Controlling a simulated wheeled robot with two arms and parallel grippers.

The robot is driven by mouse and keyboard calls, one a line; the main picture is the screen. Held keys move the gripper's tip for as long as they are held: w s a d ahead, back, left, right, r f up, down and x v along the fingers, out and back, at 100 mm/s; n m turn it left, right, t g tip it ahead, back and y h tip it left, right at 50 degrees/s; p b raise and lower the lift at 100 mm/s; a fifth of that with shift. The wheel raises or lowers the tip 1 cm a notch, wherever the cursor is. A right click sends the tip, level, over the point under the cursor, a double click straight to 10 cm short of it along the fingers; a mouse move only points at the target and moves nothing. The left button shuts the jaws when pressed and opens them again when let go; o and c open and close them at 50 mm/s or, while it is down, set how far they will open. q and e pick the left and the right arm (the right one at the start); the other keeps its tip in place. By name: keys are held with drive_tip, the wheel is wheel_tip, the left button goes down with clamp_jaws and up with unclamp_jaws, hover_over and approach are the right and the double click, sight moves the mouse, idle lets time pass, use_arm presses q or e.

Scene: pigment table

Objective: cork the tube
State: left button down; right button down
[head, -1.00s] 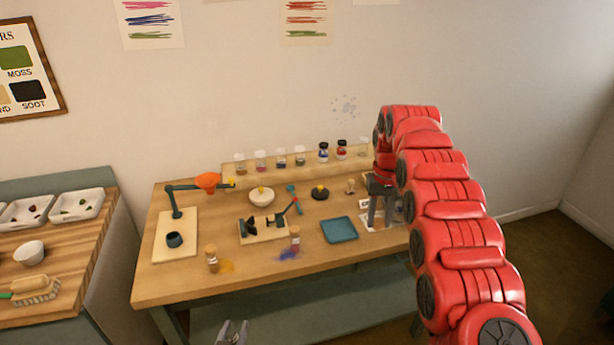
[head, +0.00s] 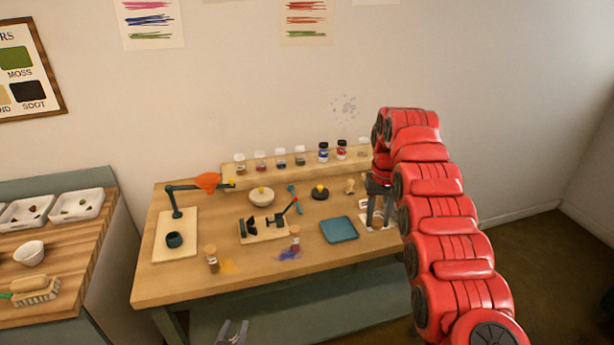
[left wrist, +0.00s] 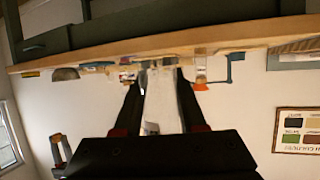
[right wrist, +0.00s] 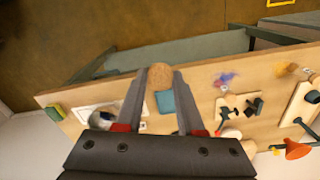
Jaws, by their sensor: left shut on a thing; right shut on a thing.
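My left gripper (head: 234,332) is at the bottom edge of the head view, in front of the table. In the left wrist view its fingers are shut on a pale, see-through thing that looks like the tube (left wrist: 160,105); its mouth is not clear. My right gripper (head: 379,208) is over the right end of the table. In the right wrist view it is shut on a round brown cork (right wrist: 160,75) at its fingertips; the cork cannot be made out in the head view. Tube and cork are well apart.
Two corked vials (head: 212,260) (head: 295,240) stand near the table's front edge beside orange and blue powder. A blue tray (head: 339,230), a small clamp stand (head: 265,229) and a white bowl (head: 262,197) are mid-table. A shelf with several jars (head: 300,157) runs along the back.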

drive_tip(key=shift+s+f, duration=0.1)
drive_tip(key=shift+s, duration=0.05)
drive_tip(key=shift+d, duration=0.1)
idle(0.4)
drive_tip(key=shift+s+a+f, duration=0.1)
drive_tip(key=shift+s+a, duration=0.1)
drive_tip(key=shift+a, duration=0.05)
drive_tip(key=s+f, duration=0.1)
drive_tip(key=s+f+b, duration=0.1)
drive_tip(key=f, duration=0.1)
drive_tip(key=shift+s, duration=0.25)
idle(0.5)
